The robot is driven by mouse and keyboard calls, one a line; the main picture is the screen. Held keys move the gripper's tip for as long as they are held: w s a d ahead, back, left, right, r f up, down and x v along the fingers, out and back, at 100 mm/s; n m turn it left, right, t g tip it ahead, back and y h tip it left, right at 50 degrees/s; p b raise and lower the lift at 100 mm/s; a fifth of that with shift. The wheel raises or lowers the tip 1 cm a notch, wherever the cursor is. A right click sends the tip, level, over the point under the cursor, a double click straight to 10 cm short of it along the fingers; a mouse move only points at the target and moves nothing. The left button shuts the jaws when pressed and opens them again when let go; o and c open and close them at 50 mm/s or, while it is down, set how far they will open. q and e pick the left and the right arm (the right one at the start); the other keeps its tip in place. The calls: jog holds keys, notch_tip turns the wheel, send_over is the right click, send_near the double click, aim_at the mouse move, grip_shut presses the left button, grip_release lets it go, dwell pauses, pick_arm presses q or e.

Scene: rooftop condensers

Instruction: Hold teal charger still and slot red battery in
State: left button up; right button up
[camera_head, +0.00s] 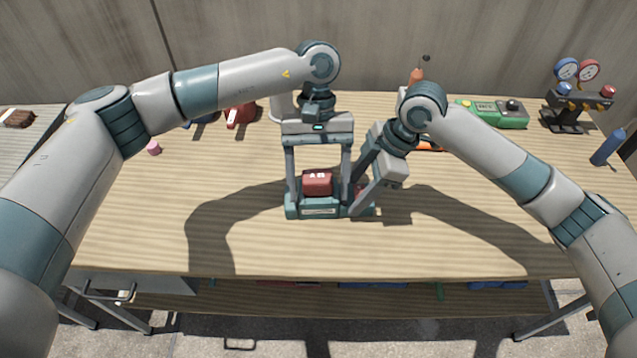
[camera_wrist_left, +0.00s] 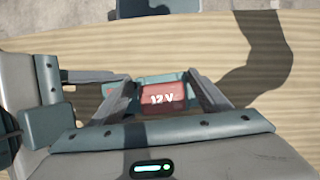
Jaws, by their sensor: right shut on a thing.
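The red battery (camera_head: 317,181) sits upright on the teal charger (camera_head: 319,212), on the table's middle. Its "12 V" label shows in the left wrist view (camera_wrist_left: 162,98). My left gripper (camera_head: 318,195) points down over it, fingers spread to either side with gaps beside the battery, so it looks open. My right gripper (camera_head: 361,205) reaches down at a slant and is shut on the charger's right end. A small red patch shows between its fingers; I cannot tell what it belongs to. The fingers hide parts of the charger.
A green meter (camera_head: 497,113) and a gauge set (camera_head: 577,90) stand at the back right, with a blue cylinder (camera_head: 607,148) at the right edge. A red item (camera_head: 240,115) and a pink piece (camera_head: 153,148) lie at the left. The front of the table is clear.

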pick_arm(q)
jog(key=v, duration=1.2)
dwell(0.7)
pick_arm(e)
jog(key=o, duration=1.4)
jog(key=shift+c, duration=0.2)
jog(key=shift+r, duration=0.1)
pick_arm(q)
notch_tip(320, 180, up, 9)
jog(key=p, duration=0.8)
jog(key=shift+p, duration=0.35)
pick_arm(e)
jog(key=v, duration=0.9)
